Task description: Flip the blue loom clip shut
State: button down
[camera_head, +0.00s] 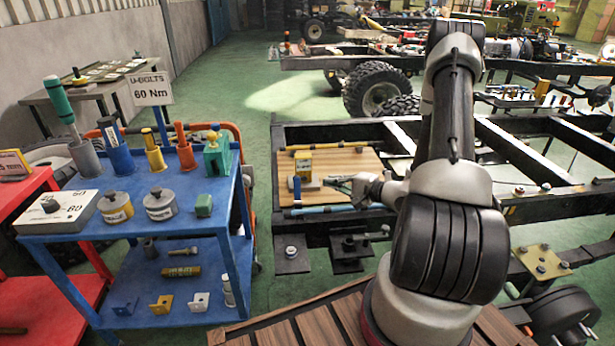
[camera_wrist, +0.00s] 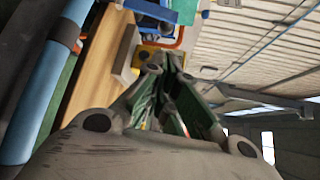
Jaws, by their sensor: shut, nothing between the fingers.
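The blue loom clip (camera_head: 297,188) shows as a small upright blue piece at the left of a wooden board on the chassis frame.
A yellow box (camera_head: 303,164) stands behind the clip on the wooden board (camera_head: 350,163). A light-blue tube (camera_head: 325,210) runs along the frame's near edge and shows in the wrist view (camera_wrist: 38,95). A blue cart (camera_head: 160,228) with tools stands left, across a gap.

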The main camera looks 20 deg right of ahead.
aim_at(297, 188)
jog(key=x, duration=1)
dwell(0.4)
